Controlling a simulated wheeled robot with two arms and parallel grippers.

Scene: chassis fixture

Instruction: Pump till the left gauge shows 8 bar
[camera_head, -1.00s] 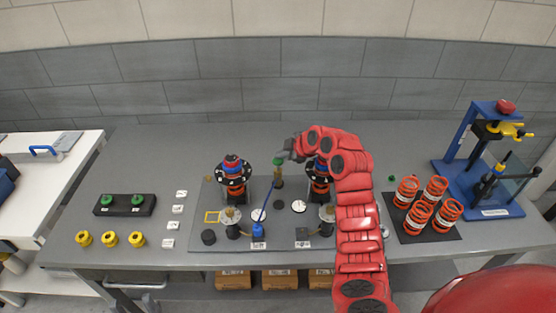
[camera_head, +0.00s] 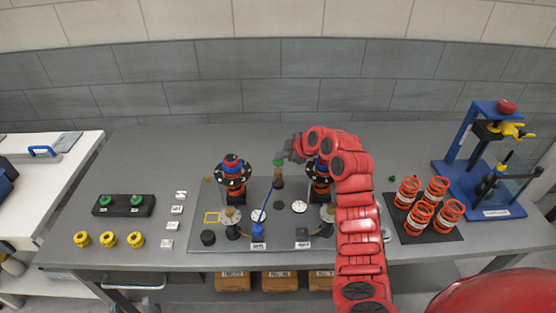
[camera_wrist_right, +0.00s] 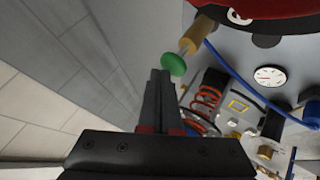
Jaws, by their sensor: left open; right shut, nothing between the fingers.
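A pump handle with a green knob (camera_head: 278,162) on a brass-coloured rod stands at the back middle of the grey plate. My right gripper (camera_head: 286,155) is shut and empty at the knob; its dark fingers show in the right wrist view (camera_wrist_right: 161,80) just beside the green knob (camera_wrist_right: 173,65). I cannot tell whether they touch it. The left gauge (camera_head: 258,215) is a white dial partly crossed by a blue hose; its reading is too small to tell. A second white gauge (camera_head: 299,206) lies to its right. A white dial (camera_wrist_right: 268,76) with a red needle shows in the wrist view. My left gripper is not in view.
Two spring-and-disc assemblies (camera_head: 233,178) stand on the plate, the right one partly behind my arm. Several orange springs (camera_head: 420,216) and a blue press (camera_head: 470,185) are at the right. Yellow rings (camera_head: 108,240) and white labelled blocks (camera_head: 173,226) are at the left.

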